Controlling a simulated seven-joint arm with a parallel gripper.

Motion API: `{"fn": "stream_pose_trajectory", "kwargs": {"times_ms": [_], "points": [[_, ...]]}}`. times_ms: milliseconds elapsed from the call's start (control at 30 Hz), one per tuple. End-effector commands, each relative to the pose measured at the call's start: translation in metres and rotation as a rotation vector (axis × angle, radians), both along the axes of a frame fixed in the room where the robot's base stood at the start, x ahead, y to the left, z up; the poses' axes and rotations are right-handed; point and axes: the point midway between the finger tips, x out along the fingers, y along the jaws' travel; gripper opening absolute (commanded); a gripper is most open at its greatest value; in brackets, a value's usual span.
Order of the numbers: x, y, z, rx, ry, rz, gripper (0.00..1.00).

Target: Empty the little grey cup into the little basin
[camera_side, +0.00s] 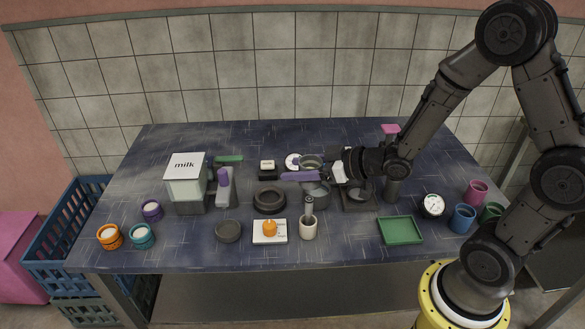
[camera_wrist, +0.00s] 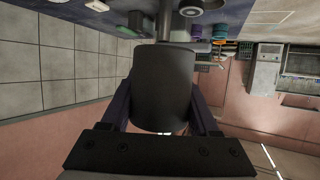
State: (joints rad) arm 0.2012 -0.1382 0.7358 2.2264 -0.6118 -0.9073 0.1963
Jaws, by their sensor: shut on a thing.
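My gripper (camera_side: 303,171) reaches in from the right, level above the middle of the table, and its purple fingers are shut on the little grey cup (camera_side: 311,160). In the wrist view the cup (camera_wrist: 163,88) is a dark grey cylinder filling the space between the fingers. Its contents are not visible, and its exact tilt is hard to tell. A grey round pot (camera_side: 318,197) stands on the table just below my gripper, partly hidden by it. A dark grey bowl (camera_side: 228,232) sits near the front edge. I cannot tell which of these is the little basin.
A green tray (camera_side: 400,231) and a dial gauge (camera_side: 432,205) lie to the right.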

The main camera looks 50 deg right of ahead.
Motion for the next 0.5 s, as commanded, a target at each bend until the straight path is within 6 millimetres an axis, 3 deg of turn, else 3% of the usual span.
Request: {"fn": "stream_pose_trajectory", "kwargs": {"times_ms": [67, 167, 300, 500], "points": [[0.008, 0.002, 0.007, -0.002, -0.005, 0.032, 0.04], [0.026, -0.010, 0.008, -0.001, -0.003, 0.057, 0.04], [0.048, -0.045, -0.001, 0.000, 0.002, 0.064, 0.04], [0.061, -0.100, -0.022, 0.002, 0.002, 0.026, 0.04]]}}
